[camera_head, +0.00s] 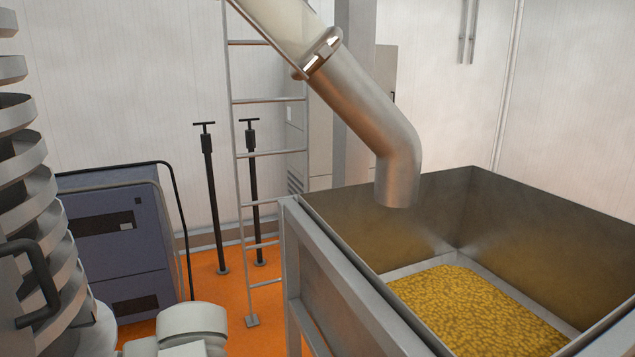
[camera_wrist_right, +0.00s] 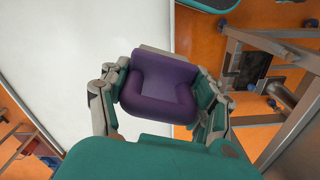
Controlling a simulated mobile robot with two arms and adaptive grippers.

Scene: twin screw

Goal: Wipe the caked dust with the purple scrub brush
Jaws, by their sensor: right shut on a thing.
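In the right wrist view my right gripper (camera_wrist_right: 160,84) is shut on the purple scrub brush (camera_wrist_right: 160,92), with a finger on each side of it. The brush's bristles cannot be made out. In the head view an open metal hopper (camera_head: 350,285) stands at the right. Its inner walls carry a yellowish-brown film (camera_head: 410,240); I cannot tell whether this is the caked dust. Neither gripper shows in the head view, and the brush's position relative to the hopper cannot be told.
Yellow granules (camera_head: 475,310) lie in the hopper. A metal pipe (camera_head: 365,115) hangs down above it. A ladder (camera_head: 240,155) and two black T-handled posts (camera_head: 210,195) stand left of the hopper. A blue-grey cabinet (camera_head: 120,240) stands farther left. Some orange floor (camera_head: 215,290) is bare.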

